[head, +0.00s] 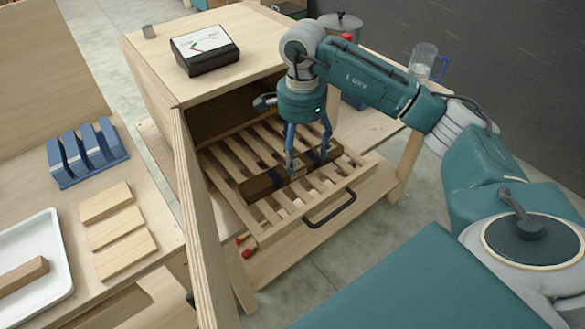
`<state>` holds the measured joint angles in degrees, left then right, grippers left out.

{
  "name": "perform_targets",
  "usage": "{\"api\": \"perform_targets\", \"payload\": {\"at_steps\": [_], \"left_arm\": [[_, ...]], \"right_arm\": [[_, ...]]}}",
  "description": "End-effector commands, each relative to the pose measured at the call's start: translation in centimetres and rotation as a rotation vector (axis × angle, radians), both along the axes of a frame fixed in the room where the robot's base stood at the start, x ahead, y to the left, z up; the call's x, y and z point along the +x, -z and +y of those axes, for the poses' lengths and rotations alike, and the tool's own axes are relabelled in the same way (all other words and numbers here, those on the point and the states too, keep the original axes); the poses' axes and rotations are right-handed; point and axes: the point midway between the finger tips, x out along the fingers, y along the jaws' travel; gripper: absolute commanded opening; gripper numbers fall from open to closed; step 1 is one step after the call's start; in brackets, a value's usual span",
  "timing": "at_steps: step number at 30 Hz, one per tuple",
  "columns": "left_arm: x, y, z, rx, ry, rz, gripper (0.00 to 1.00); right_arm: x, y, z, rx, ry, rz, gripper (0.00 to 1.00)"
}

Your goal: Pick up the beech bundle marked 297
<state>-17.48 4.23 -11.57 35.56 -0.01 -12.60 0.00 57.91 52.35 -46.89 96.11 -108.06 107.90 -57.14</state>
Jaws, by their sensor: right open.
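A brown wooden bundle (260,186) with dark blue bands lies on the slatted pull-out rack (322,202) of the wooden cabinet. A small pale patch shows on its side between the gripper fingers, but I cannot read any number on it. My right gripper (308,164) points down over the middle of the bundle, its fingers open and apart. The fingertips are close to the bundle; I cannot tell whether they touch it. The fingers hide part of the bundle. My left gripper is not in view.
The rack is pulled out, with a dark handle (330,209) in front. A black meter (205,48) stands on the cabinet (150,75). At left are a blue slotted holder (88,153), pale boards (115,228) and a white tray (55,250) holding a brown bar (20,277). A clear jug (423,60) stands behind my arm.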

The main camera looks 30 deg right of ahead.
Motion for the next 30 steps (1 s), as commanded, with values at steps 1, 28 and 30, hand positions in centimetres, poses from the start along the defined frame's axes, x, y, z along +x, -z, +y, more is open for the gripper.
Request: {"api": "perform_targets", "payload": {"at_steps": [1,28,30], "left_arm": [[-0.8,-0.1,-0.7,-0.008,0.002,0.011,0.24],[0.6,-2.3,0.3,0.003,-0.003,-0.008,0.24],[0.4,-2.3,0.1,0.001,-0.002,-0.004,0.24]], "right_arm": [[0.0,0.5,0.1,0.001,-0.001,0.001,0.74],[0.4,6.2,0.4,0.002,-0.003,-0.002,0.46],[0.4,6.2,0.4,0.002,-0.003,-0.002,0.32]]}}
